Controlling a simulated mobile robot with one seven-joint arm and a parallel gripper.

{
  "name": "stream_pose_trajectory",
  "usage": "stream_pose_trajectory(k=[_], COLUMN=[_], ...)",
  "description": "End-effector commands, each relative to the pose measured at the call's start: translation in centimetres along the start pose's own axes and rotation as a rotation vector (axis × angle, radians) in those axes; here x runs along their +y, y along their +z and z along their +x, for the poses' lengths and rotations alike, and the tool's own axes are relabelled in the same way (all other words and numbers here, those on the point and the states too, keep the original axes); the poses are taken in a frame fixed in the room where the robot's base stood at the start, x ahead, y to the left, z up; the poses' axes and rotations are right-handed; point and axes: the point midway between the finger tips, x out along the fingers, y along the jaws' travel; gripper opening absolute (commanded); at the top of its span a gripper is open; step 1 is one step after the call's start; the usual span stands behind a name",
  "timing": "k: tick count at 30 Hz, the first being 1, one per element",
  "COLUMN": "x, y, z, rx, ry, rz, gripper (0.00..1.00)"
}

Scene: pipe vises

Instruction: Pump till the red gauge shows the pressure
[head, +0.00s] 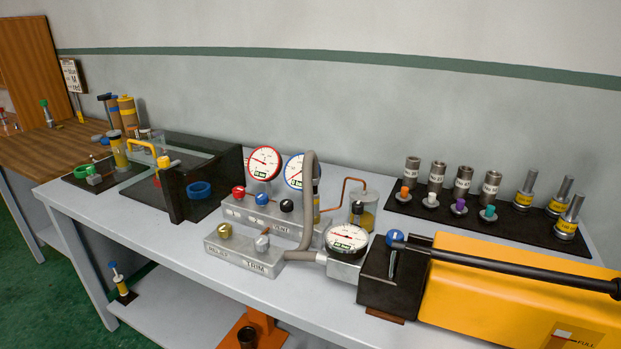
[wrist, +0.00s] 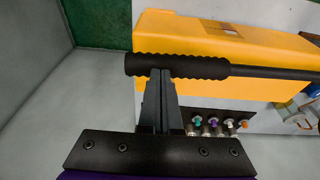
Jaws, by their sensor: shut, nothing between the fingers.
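The red-rimmed gauge (head: 264,163) stands on the grey valve block, its needle pointing to the upper left; its scale is too small to read. The yellow hand pump (head: 480,300) sits at the front right, with its long black lever (head: 510,266) lying nearly level along it. In the wrist view the lever's ribbed grip (wrist: 195,66) crosses just past my gripper (wrist: 159,75). My gripper's fingers are together and empty, their tips at the grip's edge; I cannot tell whether they touch it. My gripper is not in the head view.
A blue-rimmed gauge (head: 293,172) and a pump gauge (head: 346,239) stand nearby. The valve block has red, blue and black knobs; a RELIEF/TRIM block (head: 243,258) lies in front. Several fittings stand on a black mat (head: 540,222) behind the pump. Wall behind.

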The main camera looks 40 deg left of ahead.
Motion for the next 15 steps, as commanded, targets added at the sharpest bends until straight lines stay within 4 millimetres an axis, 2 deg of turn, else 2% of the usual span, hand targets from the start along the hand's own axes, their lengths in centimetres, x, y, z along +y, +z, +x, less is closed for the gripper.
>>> stream_pose_trajectory(k=[1, 7, 15], x=[0.0, 0.2, 0.3], y=[0.2, 0.7, 0.9], z=[0.9, 2.5, 3.1], rx=[-0.002, -0.001, -0.006], ry=[-0.001, -0.001, -0.002], rz=[0.0, 0.001, 0.001], gripper=[0.0, 0.0, 0.0])
